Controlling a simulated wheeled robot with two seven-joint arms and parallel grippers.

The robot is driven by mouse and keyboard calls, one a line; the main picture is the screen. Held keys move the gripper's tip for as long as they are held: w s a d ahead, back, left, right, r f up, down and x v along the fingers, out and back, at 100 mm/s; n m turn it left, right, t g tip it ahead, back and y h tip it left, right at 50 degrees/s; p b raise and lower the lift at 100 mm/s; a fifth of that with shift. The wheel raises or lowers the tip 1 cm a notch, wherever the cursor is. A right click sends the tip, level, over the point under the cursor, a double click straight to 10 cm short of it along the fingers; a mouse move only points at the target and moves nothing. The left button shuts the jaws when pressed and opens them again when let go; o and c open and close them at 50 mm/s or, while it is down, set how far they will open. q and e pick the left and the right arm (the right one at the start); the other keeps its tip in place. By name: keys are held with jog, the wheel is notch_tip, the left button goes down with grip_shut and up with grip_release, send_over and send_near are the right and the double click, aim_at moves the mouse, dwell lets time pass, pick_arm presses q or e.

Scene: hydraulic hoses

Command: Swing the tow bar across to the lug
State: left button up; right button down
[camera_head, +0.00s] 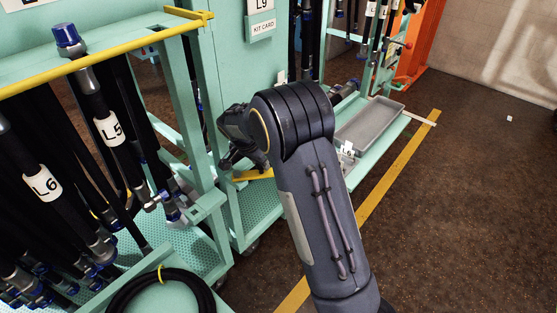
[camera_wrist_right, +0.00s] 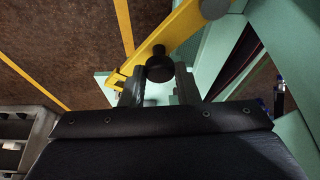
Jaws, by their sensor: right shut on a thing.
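The yellow tow bar (camera_wrist_right: 181,28) runs diagonally across the upper middle of the right wrist view, beside the mint-green cart frame. A round black knob (camera_wrist_right: 158,66) sits on it between the two fingers of my right gripper (camera_wrist_right: 157,84), which is shut on it. Another dark round piece (camera_wrist_right: 213,8) sits higher up on the bar. In the head view, a short yellow piece of the bar (camera_head: 252,174) shows below my right gripper, low beside the cart. My own forearm hides much of that area. I cannot make out the lug for certain. My left gripper is out of view.
A mint-green rack (camera_head: 204,200) with labelled black hoses (camera_head: 112,130) stands at the left. A coiled hose (camera_head: 165,292) lies at the bottom. A grey tray (camera_head: 370,127) sits on a cart beyond my arm.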

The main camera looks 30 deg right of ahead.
aim_at(256, 171)
jog(key=m, duration=0.1)
jog(key=s+a+m+g, duration=0.1)
jog(key=shift+s+m+h, duration=0.2)
jog(key=shift+m+h, duration=0.1)
jog(key=shift+m, duration=0.1)
jog(key=shift+s+a+m+g+p, duration=0.25)
jog(key=shift+s+a+m+g, duration=0.15)
jog(key=shift+m, duration=0.55)
jog(key=shift+s+a+m+g+p, duration=0.25)
jog(key=shift+a+m, duration=0.2)
jog(key=shift+m, duration=0.5)
jog(key=shift+s, duration=0.1)
jog(key=c, duration=1.1)
grip_release()
jog(key=shift+r, duration=0.1)
jog(key=v, duration=0.7)
jog(key=shift+a+r+p, duration=0.15)
jog(key=shift+r+p, duration=0.2)
jog(key=shift+p, duration=0.05)
